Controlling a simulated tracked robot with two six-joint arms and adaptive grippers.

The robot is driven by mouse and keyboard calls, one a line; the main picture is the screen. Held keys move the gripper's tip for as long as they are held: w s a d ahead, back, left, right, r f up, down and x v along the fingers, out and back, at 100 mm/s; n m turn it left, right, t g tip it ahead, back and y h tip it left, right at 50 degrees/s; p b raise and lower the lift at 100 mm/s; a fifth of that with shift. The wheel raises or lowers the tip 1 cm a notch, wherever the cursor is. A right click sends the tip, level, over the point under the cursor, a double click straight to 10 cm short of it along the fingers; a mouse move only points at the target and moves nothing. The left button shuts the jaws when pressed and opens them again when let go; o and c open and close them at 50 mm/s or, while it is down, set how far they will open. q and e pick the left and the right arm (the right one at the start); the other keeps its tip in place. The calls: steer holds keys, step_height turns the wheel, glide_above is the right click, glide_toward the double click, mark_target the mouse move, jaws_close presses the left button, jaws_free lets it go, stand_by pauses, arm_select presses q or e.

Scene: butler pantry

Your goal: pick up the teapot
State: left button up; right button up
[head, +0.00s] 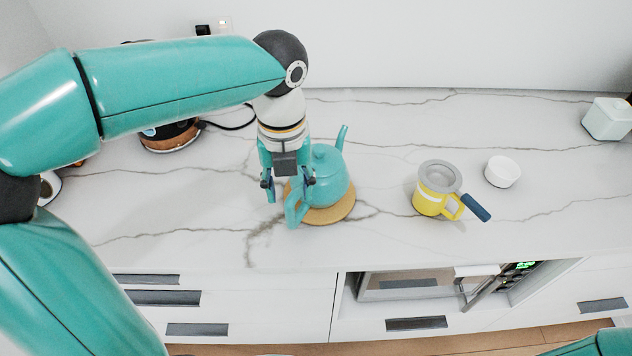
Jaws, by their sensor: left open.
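The teal teapot (328,177) stands upright on a round tan trivet (339,212) on the marble counter. Its spout points up to the back right, and its handle (293,207) faces front left. My left gripper (288,190) is open and points down at the handle side of the teapot, in front of part of its body. The fingers are close to the handle; I cannot tell whether they touch it. My right gripper is out of view.
A yellow mug with a grey top (436,190) and a small white bowl (502,171) stand to the right. A dark and copper kettle-like appliance (170,138) sits behind my left arm. The counter front is clear.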

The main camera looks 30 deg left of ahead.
mark_target(290, 205)
arm_select(q)
step_height(290, 205, down, 8)
steer(key=shift+a+f, duration=0.15)
stand_by(0.4)
jaws_close()
steer(key=shift+w, duration=0.1)
